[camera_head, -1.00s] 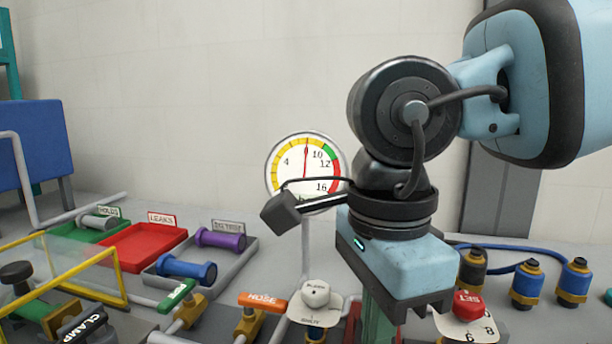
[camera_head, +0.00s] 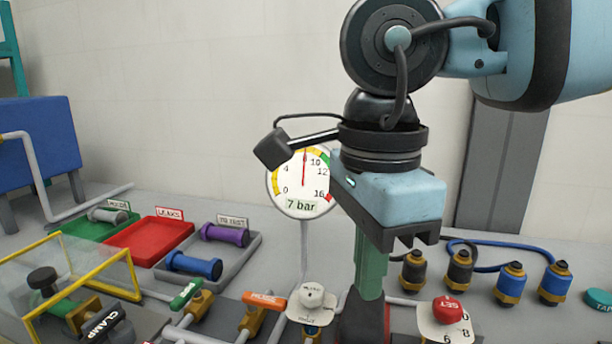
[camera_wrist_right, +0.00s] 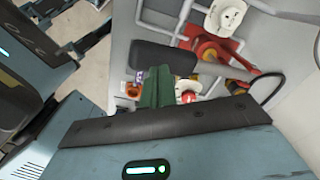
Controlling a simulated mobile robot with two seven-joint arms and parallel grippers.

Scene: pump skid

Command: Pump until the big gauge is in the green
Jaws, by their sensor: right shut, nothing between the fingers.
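My right gripper (camera_head: 364,296) covers part of the dial's right edge. Its green fingers point down, shut and empty. Their tips are at a dark grey block, seemingly the pump handle (camera_head: 360,322). In the right wrist view a dark rounded bar (camera_wrist_right: 165,57) lies by the green fingers (camera_wrist_right: 156,88); whether they touch it is unclear. My left gripper is out of view.
A green-handled valve (camera_head: 186,295), an orange HOSE valve (camera_head: 264,299), a white dial knob (camera_head: 312,297) and a red SET knob (camera_head: 447,309) stand close around. Blue-capped fittings (camera_head: 510,283) are at right. Trays, including a red one (camera_head: 150,240), lie left.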

